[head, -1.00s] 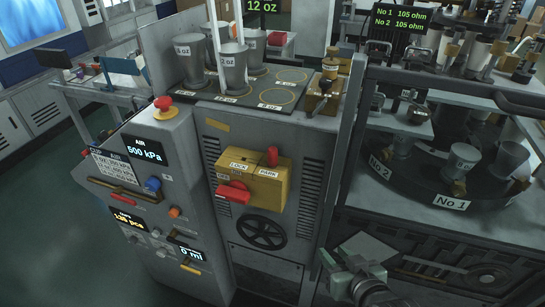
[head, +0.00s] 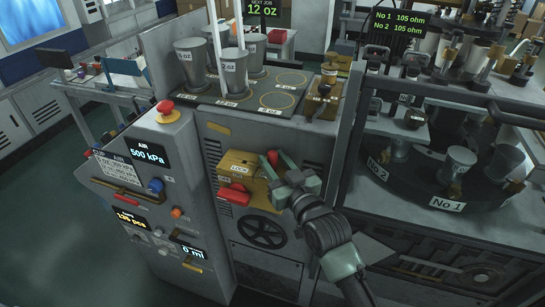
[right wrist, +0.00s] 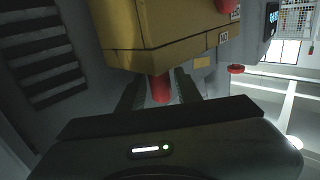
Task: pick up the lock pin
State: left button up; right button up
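The lock pin, a small red pin (head: 272,157), stands in the yellow box at its PARK side, on the front of the grey machine. My right gripper (head: 277,168) reaches the box from the lower right, its fingers close to the pin. In the right wrist view the red pin (right wrist: 160,89) shows between the two fingers of my right gripper (right wrist: 159,90), below the yellow box (right wrist: 165,35). The fingers are apart, with a gap visible on both sides of the pin. The gripper covers the PARK label. My left gripper is not in view.
A red handle (head: 233,193) sits at the lower left of the yellow box. A black handwheel (head: 262,232) is below it. Cups (head: 190,60) stand on the machine's top. A round turntable (head: 400,180) with cups is at the right, behind a frame post.

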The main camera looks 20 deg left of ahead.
jog(key=shift+w+a, duration=0.35)
grip_shut()
